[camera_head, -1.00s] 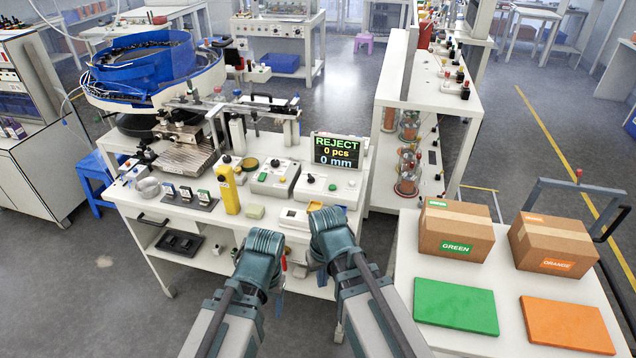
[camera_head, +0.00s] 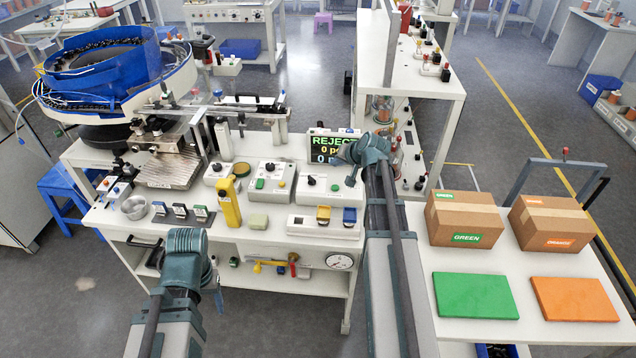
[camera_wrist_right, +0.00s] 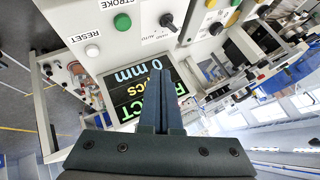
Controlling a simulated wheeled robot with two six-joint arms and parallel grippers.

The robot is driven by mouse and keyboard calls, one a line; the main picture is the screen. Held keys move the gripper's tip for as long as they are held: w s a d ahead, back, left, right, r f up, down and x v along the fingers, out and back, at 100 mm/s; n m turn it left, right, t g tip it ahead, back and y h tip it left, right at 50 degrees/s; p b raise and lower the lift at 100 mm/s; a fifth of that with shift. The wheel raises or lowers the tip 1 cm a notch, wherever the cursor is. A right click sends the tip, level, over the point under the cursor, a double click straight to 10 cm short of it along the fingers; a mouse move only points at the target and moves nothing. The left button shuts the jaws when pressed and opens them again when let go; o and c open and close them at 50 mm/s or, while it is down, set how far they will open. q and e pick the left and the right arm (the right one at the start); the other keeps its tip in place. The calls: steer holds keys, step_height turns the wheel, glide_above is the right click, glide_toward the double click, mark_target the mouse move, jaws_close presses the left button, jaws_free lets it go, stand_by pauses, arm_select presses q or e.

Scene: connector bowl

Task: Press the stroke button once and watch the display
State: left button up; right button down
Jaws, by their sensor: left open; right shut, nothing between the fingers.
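The stroke button is a green round button (camera_head: 334,187) on a white control box (camera_head: 312,197) in front of the display. In the right wrist view the green button (camera_wrist_right: 122,22) has the label STROKE. The display (camera_head: 325,143) shows REJECT and zero pieces, partly covered by my right gripper (camera_head: 352,154); in the right wrist view the display (camera_wrist_right: 125,92) also shows 0 mm. My right gripper's fingers (camera_wrist_right: 161,70) are shut and empty, in front of the display and apart from the button. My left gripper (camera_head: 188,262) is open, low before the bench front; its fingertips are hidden.
A white RESET button (camera_wrist_right: 92,50) and a black selector knob (camera_wrist_right: 167,20) flank the stroke button. A second control box (camera_head: 265,182) and a yellow post (camera_head: 229,203) stand to the left. Cardboard boxes (camera_head: 466,220) stand on the right table.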

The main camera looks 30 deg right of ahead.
mark_target(337, 189)
steer(key=shift+w+d+r, duration=0.25)
steer(key=shift+w+d, duration=0.05)
steer(key=shift+d, duration=0.15)
steer(key=shift+f, duration=0.15)
step_height(337, 189, down, 9)
steer(key=b, duration=0.9)
steer(key=shift+r, duration=0.2)
stand_by(1.4)
steer(key=shift+f+b, duration=0.35)
steer(key=shift+f, duration=0.05)
steer(key=shift+f+b, duration=0.5)
stand_by(0.7)
steer(key=shift+r, duration=0.1)
steer(key=shift+r+p, duration=0.85)
steer(key=shift+p, duration=0.1)
